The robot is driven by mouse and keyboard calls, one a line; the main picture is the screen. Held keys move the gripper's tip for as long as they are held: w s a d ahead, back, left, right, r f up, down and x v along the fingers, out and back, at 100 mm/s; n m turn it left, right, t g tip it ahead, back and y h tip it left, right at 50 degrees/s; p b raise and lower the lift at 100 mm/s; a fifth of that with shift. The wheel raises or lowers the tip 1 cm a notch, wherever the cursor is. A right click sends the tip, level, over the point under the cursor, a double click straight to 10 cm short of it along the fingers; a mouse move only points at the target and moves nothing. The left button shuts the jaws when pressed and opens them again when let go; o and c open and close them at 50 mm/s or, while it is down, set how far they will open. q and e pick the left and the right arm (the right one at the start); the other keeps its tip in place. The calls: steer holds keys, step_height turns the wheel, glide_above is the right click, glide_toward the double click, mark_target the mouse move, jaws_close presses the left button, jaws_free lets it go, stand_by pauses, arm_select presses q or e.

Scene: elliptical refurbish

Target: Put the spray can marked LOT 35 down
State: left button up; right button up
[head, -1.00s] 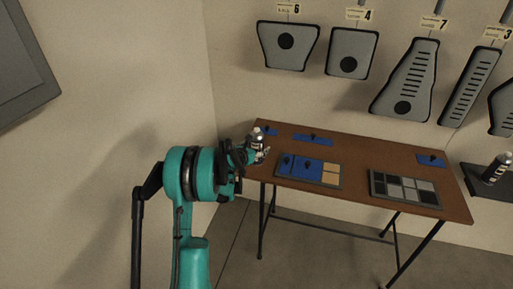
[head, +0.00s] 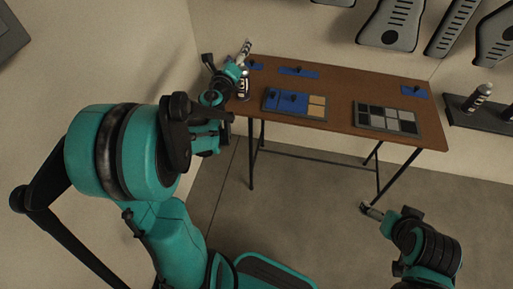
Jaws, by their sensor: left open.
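A small dark-and-white spray can (head: 243,87) stands at the left end of the brown table (head: 350,84), partly covered by my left wrist; its lot marking is too small to read. My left gripper (head: 245,48) is open, its pale fingers pointing up and away above the table's left end, apart from the can. My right gripper (head: 371,210) is low in front of the table, over the floor; its jaws are too small to judge.
A blue and tan tray (head: 294,115) and a grey compartment tray (head: 388,132) lie on the table. Blue pads (head: 299,72) with dark knobs lie along its back. Another spray can (head: 478,96) stands on a dark shelf (head: 462,119) at right. Grey panels (head: 391,25) hang on the wall.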

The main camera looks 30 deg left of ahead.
arm_select(q)
steer(key=s+d+r+n+g+y, duration=0.2)
steer(key=s+d+n+g+y, duration=0.15)
steer(key=s+n, duration=0.9)
steer(key=s+d+f+n+g+h, duration=0.7)
steer(key=s+d+f+n, duration=0.4)
steer(key=d, duration=0.6)
steer(key=s+f, duration=0.2)
steer(key=s, duration=0.1)
steer(key=shift+s+d+f, duration=0.3)
steer(key=shift+s+d, duration=0.05)
steer(key=shift+s, duration=0.05)
steer(key=shift+n+h, duration=0.25)
